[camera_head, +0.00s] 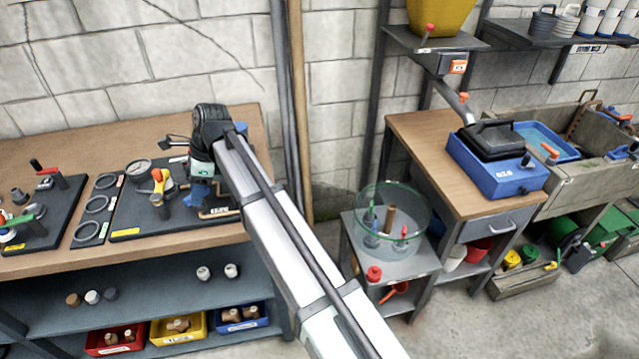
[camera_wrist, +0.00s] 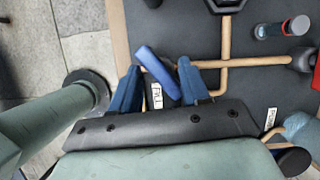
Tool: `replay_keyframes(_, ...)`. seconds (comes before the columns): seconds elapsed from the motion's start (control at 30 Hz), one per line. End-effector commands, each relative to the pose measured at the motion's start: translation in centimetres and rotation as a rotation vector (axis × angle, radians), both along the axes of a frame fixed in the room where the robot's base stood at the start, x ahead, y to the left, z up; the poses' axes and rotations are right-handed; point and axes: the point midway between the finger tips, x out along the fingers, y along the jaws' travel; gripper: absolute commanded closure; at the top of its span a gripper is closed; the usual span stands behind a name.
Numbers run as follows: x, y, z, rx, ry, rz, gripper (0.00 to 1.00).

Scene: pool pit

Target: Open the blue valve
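The blue valve's handle (camera_wrist: 152,62) shows in the wrist view as a slanted blue lever among copper pipes on a dark board. My gripper (camera_wrist: 159,68) has its two blue fingers apart, with the handle lying between them; the handle's upper end is close to the left fingertip. I cannot tell whether either finger touches it. A white label (camera_wrist: 157,96) sits just below the handle, between the fingers. In the head view my gripper (camera_head: 202,192) is low over the right end of the dark board (camera_head: 140,222), and the arm hides most of the valve.
A gauge (camera_head: 138,170) and a yellow-and-orange valve (camera_head: 160,182) stand left of my gripper. A copper pipe (camera_head: 218,213) runs beside it. In the wrist view a red fitting (camera_wrist: 301,60) is at the right. Vertical pipes (camera_head: 291,100) stand behind the workbench (camera_head: 255,150).

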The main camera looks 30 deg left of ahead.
Motion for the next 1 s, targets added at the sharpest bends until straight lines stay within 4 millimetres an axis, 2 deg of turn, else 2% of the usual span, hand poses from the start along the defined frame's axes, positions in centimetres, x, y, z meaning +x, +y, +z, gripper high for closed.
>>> replay_keyframes(0.1,0.0,-0.2,0.3,0.002,-0.001,-0.092,0.55)
replay_keyframes(0.93,3.8,-3.7,12.9,0.002,0.0,-0.081,0.55)
replay_keyframes(1.0,4.5,-4.4,12.1,0.001,-0.006,-0.079,0.55)
